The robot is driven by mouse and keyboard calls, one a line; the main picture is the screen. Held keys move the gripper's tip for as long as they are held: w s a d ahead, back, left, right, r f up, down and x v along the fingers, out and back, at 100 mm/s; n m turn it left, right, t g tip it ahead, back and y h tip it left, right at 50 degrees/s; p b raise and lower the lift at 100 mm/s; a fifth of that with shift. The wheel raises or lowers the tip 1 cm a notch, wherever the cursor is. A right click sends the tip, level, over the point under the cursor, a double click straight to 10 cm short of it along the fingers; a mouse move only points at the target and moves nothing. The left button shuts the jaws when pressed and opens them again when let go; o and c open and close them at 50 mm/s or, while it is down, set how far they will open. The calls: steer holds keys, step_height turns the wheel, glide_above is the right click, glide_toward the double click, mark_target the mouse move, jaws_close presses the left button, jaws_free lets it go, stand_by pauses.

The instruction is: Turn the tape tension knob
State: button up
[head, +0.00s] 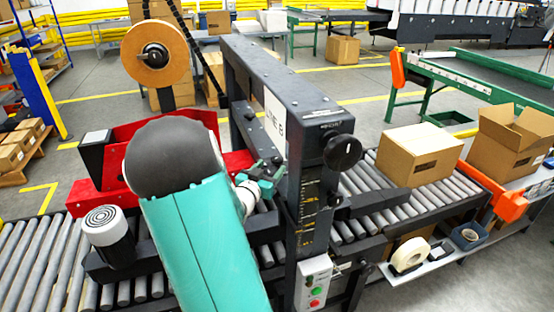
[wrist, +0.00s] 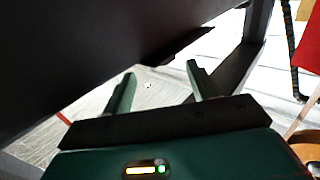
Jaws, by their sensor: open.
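A round black knob (head: 342,152) sticks out from the front of the dark taping-machine column. A second dark knob-like hub (head: 155,57) sits at the centre of the brown tape roll (head: 138,68) on its upright. No label shows which of them is the tape tension knob. My gripper (head: 262,180) is left of the column, below the top beam and apart from both knobs. In the wrist view my gripper (wrist: 161,69) has its two green fingers spread with nothing between them. Neither knob can be made out there.
The machine's dark beam (wrist: 70,50) fills the upper left of the wrist view, close to the fingers. A red guard (head: 90,165) stands left of my arm. A closed carton (head: 420,153) sits on the rollers at right.

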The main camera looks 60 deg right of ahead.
mark_target(275, 162)
steer(key=d, duration=0.6)
steer(key=shift+w+d, duration=0.1)
steer(key=shift+d, duration=0.1)
steer(key=c, duration=0.9)
